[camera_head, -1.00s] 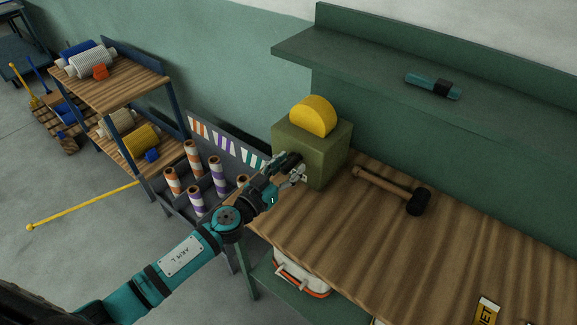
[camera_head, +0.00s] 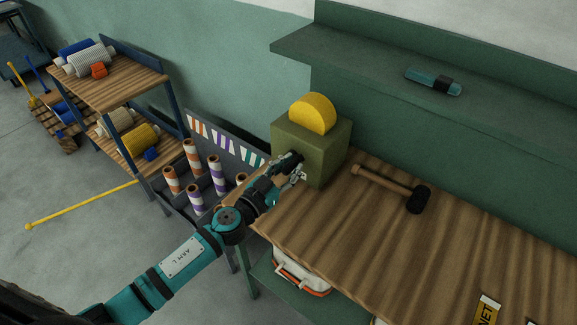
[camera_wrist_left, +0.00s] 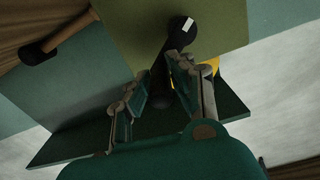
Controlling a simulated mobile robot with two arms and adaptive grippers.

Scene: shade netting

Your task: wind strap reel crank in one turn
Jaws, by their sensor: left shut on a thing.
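The strap reel is an olive box (camera_head: 313,148) with a yellow half-disc (camera_head: 313,114) showing above its top, at the back left end of the wooden bench. In the left wrist view its olive face (camera_wrist_left: 130,30) fills the top, with a black crank (camera_wrist_left: 178,35) and a small white mark at the crank's hub. My left gripper (camera_head: 293,168) is at the front face of the box. In the left wrist view its fingers (camera_wrist_left: 160,85) stand on both sides of the crank's dark handle and are shut on it. The handle is partly hidden by the fingers. My right gripper is out of view.
A mallet (camera_head: 393,187) lies on the bench (camera_head: 400,250) right of the box. A teal and black roll (camera_head: 433,82) lies on the green shelf above. A rack of striped rolls (camera_head: 215,175) stands left of the bench. The bench's middle is clear.

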